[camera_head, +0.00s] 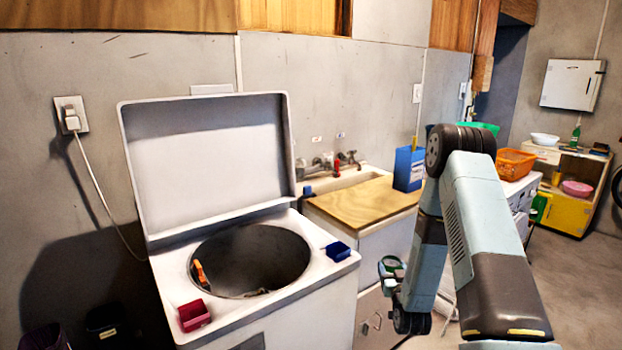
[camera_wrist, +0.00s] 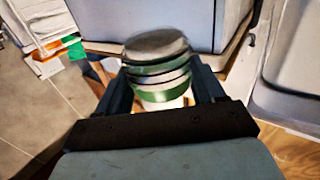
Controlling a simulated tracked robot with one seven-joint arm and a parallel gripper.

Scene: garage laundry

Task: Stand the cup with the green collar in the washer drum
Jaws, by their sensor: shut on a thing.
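The washer (camera_head: 170,272) stands at the left with its lid up, and its round drum (camera_head: 250,262) is open at the top. My gripper (camera_wrist: 165,88) is shut on the cup with the green collar (camera_wrist: 158,70). In the wrist view the cup sits between the two fingers, with green and pale bands and a greyish end. In the head view the cup (camera_head: 391,264) shows small beside my arm, right of the washer and in front of the sink cabinet. Part of the gripper is hidden by my arm there.
A red container (camera_head: 194,315) and a blue container (camera_head: 338,251) sit on the washer's top rim. An orange item (camera_head: 201,274) shows inside the drum's left side. A wooden board (camera_head: 362,200) and blue box (camera_head: 408,168) are by the sink.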

